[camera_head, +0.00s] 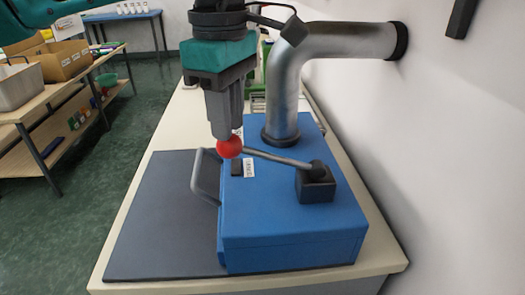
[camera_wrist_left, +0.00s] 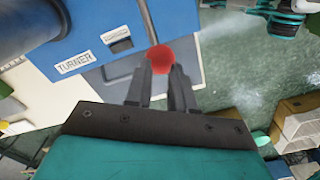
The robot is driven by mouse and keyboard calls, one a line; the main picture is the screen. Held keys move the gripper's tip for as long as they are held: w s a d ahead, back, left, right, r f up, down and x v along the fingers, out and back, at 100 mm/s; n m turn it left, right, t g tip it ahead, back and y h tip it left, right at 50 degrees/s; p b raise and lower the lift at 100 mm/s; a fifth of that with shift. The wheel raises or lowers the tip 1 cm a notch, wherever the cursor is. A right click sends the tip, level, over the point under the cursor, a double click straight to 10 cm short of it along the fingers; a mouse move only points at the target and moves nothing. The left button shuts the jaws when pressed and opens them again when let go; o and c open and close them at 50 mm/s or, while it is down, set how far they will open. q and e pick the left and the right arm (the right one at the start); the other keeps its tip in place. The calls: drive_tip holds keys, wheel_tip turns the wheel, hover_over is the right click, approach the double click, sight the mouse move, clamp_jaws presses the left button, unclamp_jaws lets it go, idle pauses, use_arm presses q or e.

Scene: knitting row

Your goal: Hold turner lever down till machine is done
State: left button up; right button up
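The turner is a blue box-shaped machine (camera_head: 290,235) with a "TURNER" label (camera_wrist_left: 75,62) that reads in the left wrist view. Its lever (camera_head: 275,157) is a grey rod running from a dark pivot block (camera_head: 316,188) to a red ball knob (camera_head: 229,147). My left gripper (camera_head: 226,136) points down at the knob from above. In the left wrist view its fingers (camera_wrist_left: 161,72) stand a little apart, with the red knob (camera_wrist_left: 160,58) between their tips. The fingers hide part of the knob. My right gripper is not in view.
A thick metal pipe (camera_head: 290,85) rises from the machine and bends into the right wall (camera_head: 440,140). A grey loop handle (camera_head: 200,180) stands at the machine's left side, over a dark mat (camera_head: 160,225). Shelves with boxes (camera_head: 60,62) stand at the left.

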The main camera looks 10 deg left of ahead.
sight(226, 152)
use_arm(q)
drive_tip(key=shift+f+b, duration=0.85)
drive_tip(key=shift+f, duration=0.5)
drive_tip(key=shift+s+a+f+b, duration=0.1)
drive_tip(key=shift+a+f+b, duration=0.05)
drive_tip(key=shift+f+b, duration=0.65)
drive_tip(key=shift+a+f+b, duration=0.15)
drive_tip(key=shift+f+b, duration=0.45)
drive_tip(key=shift+f, duration=0.3)
idle(0.5)
